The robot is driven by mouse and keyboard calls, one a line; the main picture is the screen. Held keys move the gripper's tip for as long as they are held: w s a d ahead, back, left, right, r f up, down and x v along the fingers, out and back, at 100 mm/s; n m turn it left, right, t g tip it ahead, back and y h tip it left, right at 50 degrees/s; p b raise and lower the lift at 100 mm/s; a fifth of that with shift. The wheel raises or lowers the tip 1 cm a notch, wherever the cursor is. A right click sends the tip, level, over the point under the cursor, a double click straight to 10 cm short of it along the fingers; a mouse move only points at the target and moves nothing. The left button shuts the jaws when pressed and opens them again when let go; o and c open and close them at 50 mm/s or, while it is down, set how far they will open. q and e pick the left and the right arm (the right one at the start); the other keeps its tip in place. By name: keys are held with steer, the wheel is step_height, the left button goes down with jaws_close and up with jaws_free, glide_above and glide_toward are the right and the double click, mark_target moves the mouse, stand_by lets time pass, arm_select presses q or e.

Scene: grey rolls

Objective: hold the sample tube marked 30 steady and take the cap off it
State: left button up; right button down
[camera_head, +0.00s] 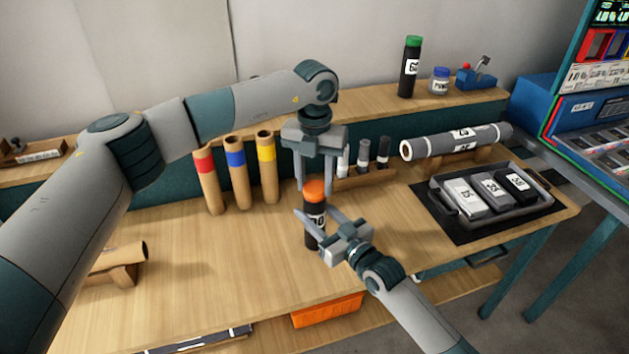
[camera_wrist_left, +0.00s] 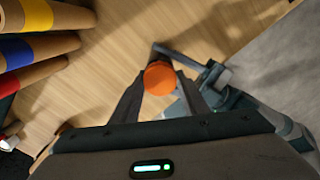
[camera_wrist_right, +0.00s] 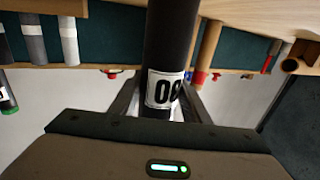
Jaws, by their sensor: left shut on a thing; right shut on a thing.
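The sample tube (camera_head: 314,235) is black with a white label and stands upright in the middle of the table. Its label reads 30, partly hidden in the head view; the label (camera_wrist_right: 163,90) shows upside down in the right wrist view. An orange cap (camera_head: 314,190) is on its top. My left gripper (camera_head: 315,188) comes from above and is shut on the orange cap, which also shows between its fingers in the left wrist view (camera_wrist_left: 159,78). My right gripper (camera_head: 316,222) comes from the front right and is shut around the tube's body below the cap.
Cardboard tubes with red (camera_head: 209,182), blue (camera_head: 237,172) and yellow (camera_head: 266,167) bands stand behind on the left. Small tubes in a rack (camera_head: 365,178) stand just behind my grippers. A grey roll (camera_head: 456,142) and a tray (camera_head: 476,219) lie right.

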mark_target(315, 186)
arm_select(q)
steer(key=n, duration=0.4)
steer(key=shift+n, duration=0.3)
steer(key=n, duration=0.5)
steer(key=shift+r, duration=0.3)
steer(key=shift+r, duration=0.75)
steer(key=shift+r, duration=0.1)
stand_by(0.3)
steer(key=shift+r, duration=2)
